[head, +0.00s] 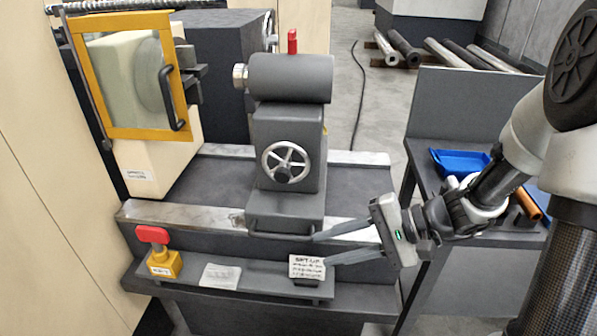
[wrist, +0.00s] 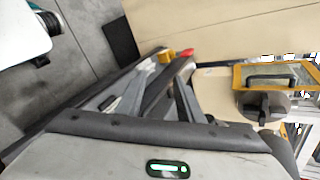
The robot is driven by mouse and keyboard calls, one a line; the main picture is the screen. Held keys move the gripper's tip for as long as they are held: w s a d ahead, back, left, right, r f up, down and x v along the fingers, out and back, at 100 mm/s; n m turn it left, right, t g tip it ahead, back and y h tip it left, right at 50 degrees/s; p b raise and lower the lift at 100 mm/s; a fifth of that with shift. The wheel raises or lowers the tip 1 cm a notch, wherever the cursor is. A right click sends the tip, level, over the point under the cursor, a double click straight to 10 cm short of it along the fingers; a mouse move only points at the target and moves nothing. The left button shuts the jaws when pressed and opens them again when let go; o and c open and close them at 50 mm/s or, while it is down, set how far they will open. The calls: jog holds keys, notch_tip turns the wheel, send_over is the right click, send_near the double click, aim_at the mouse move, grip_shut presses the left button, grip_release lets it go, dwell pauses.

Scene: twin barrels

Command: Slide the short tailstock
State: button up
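One tailstock (head: 290,125) stands on the lathe bed in the middle of the head view. It has a thick grey barrel (head: 290,78), a red lever (head: 292,41) on top and a spoked handwheel (head: 286,162) in front. A dark bar handle (head: 283,232) runs along the front of its base. My gripper (head: 319,250) is open, reaching in from the right. Its upper fingertip appears close to the handle's right end; I cannot tell whether they touch. In the wrist view my gripper (wrist: 156,86) has spread fingers and nothing visibly held between them.
A yellow-framed guard (head: 122,76) covers the headstock at left. The front shelf (head: 260,291) holds a yellow block with a red knob (head: 163,254), a pale cloth (head: 220,276) and a set-up card (head: 306,266). A side table with a blue tray (head: 460,162) is at right.

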aim_at(289, 239)
jog(key=w+d+f+m+t+y+b, duration=0.3)
jog(key=w+f+m+t, duration=0.3)
jog(key=f, duration=0.4)
jog(key=shift+n+g, duration=0.5)
jog(key=shift+g, duration=0.1)
jog(key=x, duration=0.6)
jog(key=b+x, duration=0.1)
jog(key=x, duration=0.4)
jog(key=w+x, duration=0.1)
jog(key=x, duration=0.5)
jog(key=shift+w+a+f, duration=0.1)
jog(key=shift+w, duration=0.05)
grip_shut()
